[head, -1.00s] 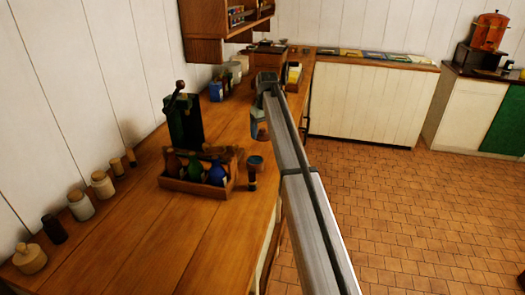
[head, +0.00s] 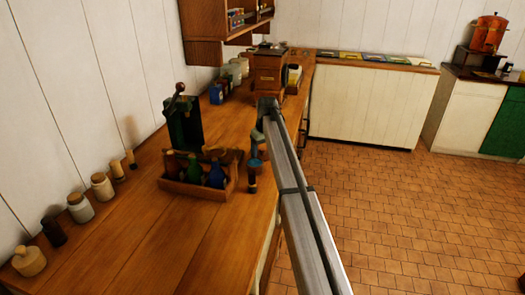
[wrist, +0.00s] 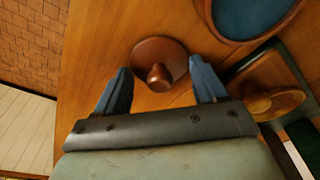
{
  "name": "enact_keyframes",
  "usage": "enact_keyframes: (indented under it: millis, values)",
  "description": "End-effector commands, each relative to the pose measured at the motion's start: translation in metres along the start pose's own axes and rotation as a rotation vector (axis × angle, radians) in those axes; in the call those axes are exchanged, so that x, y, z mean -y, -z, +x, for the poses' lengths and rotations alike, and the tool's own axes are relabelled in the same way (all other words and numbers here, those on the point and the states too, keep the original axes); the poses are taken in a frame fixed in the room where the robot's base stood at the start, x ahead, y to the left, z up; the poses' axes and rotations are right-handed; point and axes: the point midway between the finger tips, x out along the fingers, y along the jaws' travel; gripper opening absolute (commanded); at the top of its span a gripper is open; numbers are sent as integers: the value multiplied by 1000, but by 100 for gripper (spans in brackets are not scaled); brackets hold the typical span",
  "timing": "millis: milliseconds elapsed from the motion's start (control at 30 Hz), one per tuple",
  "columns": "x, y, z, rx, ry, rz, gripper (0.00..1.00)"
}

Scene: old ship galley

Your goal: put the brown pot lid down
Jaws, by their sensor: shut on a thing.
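The brown pot lid (wrist: 172,52) is a small round disc with a knob, seen from above in the wrist view over the wooden counter. My gripper (wrist: 158,70) has one blue-grey finger at each side of the lid and is shut on it. I cannot tell whether the lid touches the counter. In the head view my gripper (head: 258,143) is low over the counter near its right edge, and the lid is not clearly visible there.
A coffee mill (head: 268,75) stands behind. Several jars line the wall. The front counter (head: 150,245) is mostly clear.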

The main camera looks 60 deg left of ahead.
Motion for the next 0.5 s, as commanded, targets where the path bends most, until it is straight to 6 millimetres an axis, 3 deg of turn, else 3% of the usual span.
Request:
enact_keyframes:
  millis: [100, 133, 367, 500]
  values:
    - [0, 0, 3, 0, 0, 0, 41]
    - [0, 0, 3, 0, 0, 0, 74]
    - [0, 0, 2, 0, 0, 0, 96]
    - [0, 0, 2, 0, 0, 0, 96]
